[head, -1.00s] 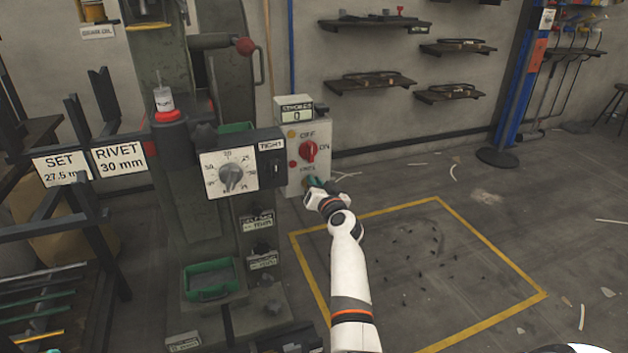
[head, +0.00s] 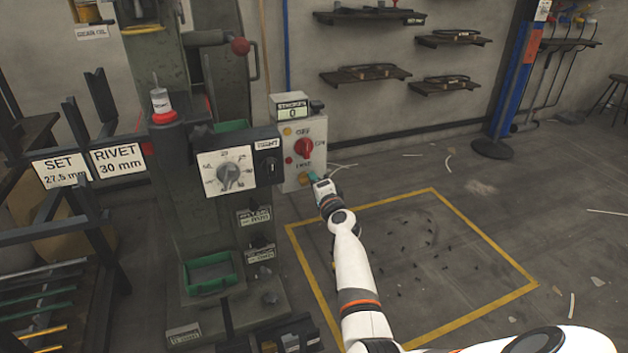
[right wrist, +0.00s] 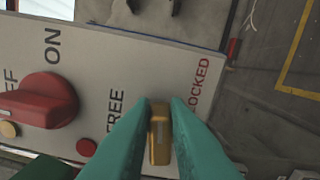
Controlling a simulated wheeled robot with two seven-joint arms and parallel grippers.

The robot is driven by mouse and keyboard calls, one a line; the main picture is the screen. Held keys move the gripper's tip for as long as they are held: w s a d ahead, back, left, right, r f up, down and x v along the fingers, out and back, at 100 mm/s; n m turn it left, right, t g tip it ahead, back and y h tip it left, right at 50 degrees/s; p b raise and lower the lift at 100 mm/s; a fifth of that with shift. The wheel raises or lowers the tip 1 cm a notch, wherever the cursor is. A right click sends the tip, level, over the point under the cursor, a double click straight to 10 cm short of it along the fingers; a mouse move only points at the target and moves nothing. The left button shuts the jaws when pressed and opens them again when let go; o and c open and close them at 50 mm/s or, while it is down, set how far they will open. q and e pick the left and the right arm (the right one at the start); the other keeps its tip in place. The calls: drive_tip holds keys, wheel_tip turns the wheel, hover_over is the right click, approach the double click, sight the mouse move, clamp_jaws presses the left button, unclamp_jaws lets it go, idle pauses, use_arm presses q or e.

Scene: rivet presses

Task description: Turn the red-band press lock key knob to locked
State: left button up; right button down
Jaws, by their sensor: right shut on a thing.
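The press with the red band (head: 165,117) stands at the left of the head view. Its pale control box (head: 289,128) carries a red OFF/ON knob (head: 303,148), also large at the left of the right wrist view (right wrist: 45,100). The brass lock key knob (right wrist: 160,135) sits on the panel between the words FREE and LOCKED. My right gripper (right wrist: 158,108) has its teal fingers closed on either side of this knob. In the head view my right gripper (head: 311,177) hides the knob at the box's lower edge. My left gripper is out of view.
A dial plate (head: 228,171) with a black switch box juts out left of the control box. A green tray (head: 209,285) sits low on the press. The floor inside the yellow outline (head: 490,312) at the right holds only small scattered bits.

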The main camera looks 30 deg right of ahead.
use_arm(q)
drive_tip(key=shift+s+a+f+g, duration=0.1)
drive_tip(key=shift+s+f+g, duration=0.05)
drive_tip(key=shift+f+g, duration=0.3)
use_arm(e)
drive_tip(key=shift+f+m, duration=0.3)
drive_tip(key=shift+m, duration=0.9)
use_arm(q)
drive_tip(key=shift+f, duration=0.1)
use_arm(e)
drive_tip(key=c, duration=1.4)
unclamp_jaws()
